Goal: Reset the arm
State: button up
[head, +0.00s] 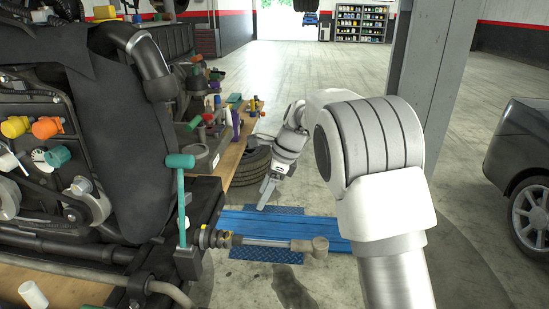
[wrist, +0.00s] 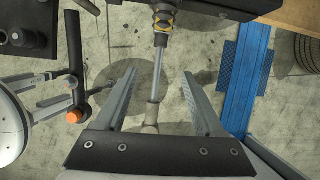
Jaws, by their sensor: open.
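My arm, white with grey joints, reaches out from the right side of the head view and bends down toward the middle. My gripper (head: 267,190) hangs above the floor there, near the blue ramp (head: 300,228). In the wrist view my gripper (wrist: 160,88) has its two long grey fingers spread apart, with nothing held between them. A shaft with a yellow and black collar (wrist: 164,18) shows beyond and between the fingers in the wrist view, and appears apart from them.
An engine (head: 60,130) fills the left, with a teal-handled part (head: 181,195) at its edge. A workbench with small coloured parts (head: 222,125) and a tyre (head: 250,165) stand behind. A grey pillar (head: 428,80) and a car (head: 520,160) are at right. Open floor lies between.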

jog(key=s+d+r+n+t+h, duration=0.1)
jog(key=s+d+r+n+t, duration=0.1)
jog(key=s+d+r+n, duration=0.85)
jog(key=s+d+n+t+h, duration=0.1)
jog(key=s+d+n, duration=0.2)
jog(key=s, duration=0.8)
jog(key=s+d+n+t+h, duration=0.2)
jog(key=s+d+n, duration=0.2)
jog(key=s+d, duration=0.4)
jog(key=s+f, duration=0.1)
jog(key=s, duration=0.2)
jog(key=shift+s, duration=0.25)
